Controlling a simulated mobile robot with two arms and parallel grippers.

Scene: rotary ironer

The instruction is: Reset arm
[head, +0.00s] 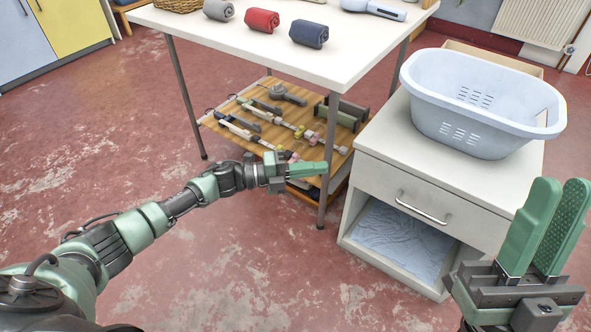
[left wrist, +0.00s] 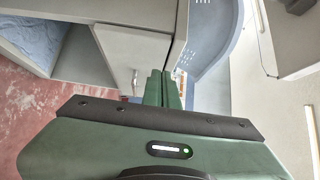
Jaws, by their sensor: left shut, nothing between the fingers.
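My left arm reaches in from the left in the head view. Its green left gripper (head: 322,168) is shut and empty beside the front leg of the white table, over the floor. In the left wrist view the shut fingers of the left gripper (left wrist: 164,75) point toward the drawer cabinet and the blue basket. My right gripper (head: 561,182) stands upright at the lower right of the head view, its green fingers slightly apart with nothing visible between them. It is in front of the cabinet's right side.
The white table (head: 300,62) holds a grey (head: 218,9), a red (head: 262,20) and a dark blue roll (head: 309,34). Tools lie on its wooden lower shelf (head: 225,133). The cabinet (head: 375,180) carries a light-blue basket (head: 480,125); blue cloth (head: 400,240) lies in its open compartment. Floor at left is clear.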

